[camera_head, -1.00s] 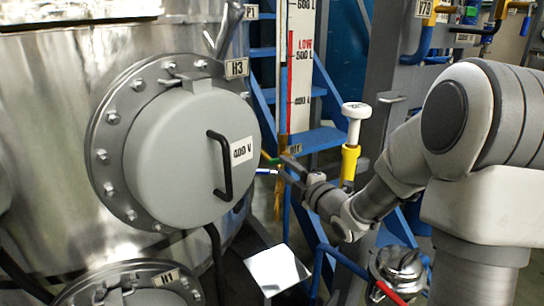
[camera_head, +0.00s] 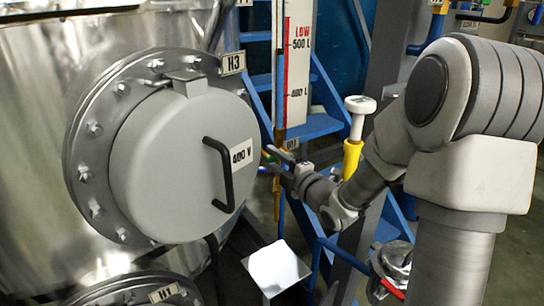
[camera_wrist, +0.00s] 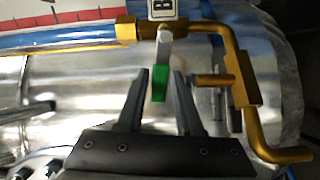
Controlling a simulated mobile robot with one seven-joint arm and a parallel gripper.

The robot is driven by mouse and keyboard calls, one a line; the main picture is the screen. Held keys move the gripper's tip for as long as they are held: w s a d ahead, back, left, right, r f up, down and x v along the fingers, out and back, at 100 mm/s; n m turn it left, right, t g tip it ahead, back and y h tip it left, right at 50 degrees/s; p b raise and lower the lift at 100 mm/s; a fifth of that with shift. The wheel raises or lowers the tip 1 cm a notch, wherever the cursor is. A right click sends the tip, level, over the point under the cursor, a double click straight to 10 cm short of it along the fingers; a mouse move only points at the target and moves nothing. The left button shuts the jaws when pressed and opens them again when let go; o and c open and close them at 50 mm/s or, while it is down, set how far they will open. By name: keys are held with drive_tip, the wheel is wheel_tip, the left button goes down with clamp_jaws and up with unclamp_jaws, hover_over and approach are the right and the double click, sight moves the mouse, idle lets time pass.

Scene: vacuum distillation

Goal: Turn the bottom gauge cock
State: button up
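The bottom gauge cock shows in the wrist view as a small green handle (camera_wrist: 159,82) hanging from a grey stem below a brass fitting, under a label partly reading "B". My gripper (camera_wrist: 161,75) is open, with one finger on each side of the green handle. A gap shows on both sides, so I see no firm hold. In the head view my gripper (camera_head: 273,160) is small, at the foot of the level gauge (camera_head: 298,70). The cock is mostly hidden there.
A brass pipe (camera_wrist: 243,85) bends down close to the right finger. The round grey H3 manhole cover (camera_head: 170,165) with a black handle (camera_head: 224,175) stands just left of my gripper. A yellow valve with a white top (camera_head: 358,110) stands to the right, near my arm.

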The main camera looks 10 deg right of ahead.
clamp_jaws()
idle(1.4)
